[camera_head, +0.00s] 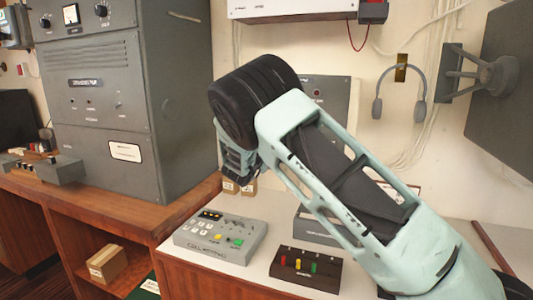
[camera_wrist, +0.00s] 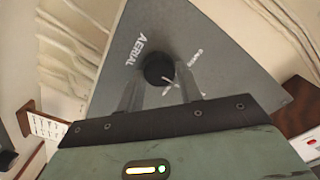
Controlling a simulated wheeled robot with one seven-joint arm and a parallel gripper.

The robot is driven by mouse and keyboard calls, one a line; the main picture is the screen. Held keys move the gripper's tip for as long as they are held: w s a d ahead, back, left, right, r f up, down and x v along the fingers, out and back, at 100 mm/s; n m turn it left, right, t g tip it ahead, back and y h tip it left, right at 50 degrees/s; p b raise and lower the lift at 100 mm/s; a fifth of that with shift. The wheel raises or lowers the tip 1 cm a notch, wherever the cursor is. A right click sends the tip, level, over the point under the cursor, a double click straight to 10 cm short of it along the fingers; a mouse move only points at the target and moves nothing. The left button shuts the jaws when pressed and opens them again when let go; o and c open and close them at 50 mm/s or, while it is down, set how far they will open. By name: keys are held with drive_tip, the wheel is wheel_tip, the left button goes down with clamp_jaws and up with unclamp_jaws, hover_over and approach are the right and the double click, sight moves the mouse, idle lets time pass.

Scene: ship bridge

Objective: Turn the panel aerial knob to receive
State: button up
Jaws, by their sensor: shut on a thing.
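The grey aerial panel (camera_wrist: 205,60) fills the middle of the wrist view, with the word AERIAL on it. The black round aerial knob (camera_wrist: 159,68) sits on it, with pale marks and small lettering to its right in that view. My gripper (camera_wrist: 158,88) is at the knob, its two fingers on either side, shut on it. The knob's pointer and its exact setting cannot be made out. In the head view the panel (camera_head: 333,92) is on the wall, partly behind my arm. My gripper (camera_head: 236,178) is mostly hidden there by my wrist.
Below my arm, a grey keypad box (camera_head: 222,238) and a dark box with coloured levers (camera_head: 305,268) stand on the white counter (camera_head: 205,262). A headset (camera_head: 400,92) hangs on the wall at right. A tall grey cabinet (camera_head: 128,95) stands at left.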

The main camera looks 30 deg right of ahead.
idle(0.3)
drive_tip(key=o, duration=1)
drive_tip(key=shift+c, duration=0.2)
drive_tip(key=b+v, duration=0.3)
drive_tip(key=v, duration=1.4)
drive_tip(key=shift+a, duration=0.2)
drive_tip(key=shift+s, duration=0.15)
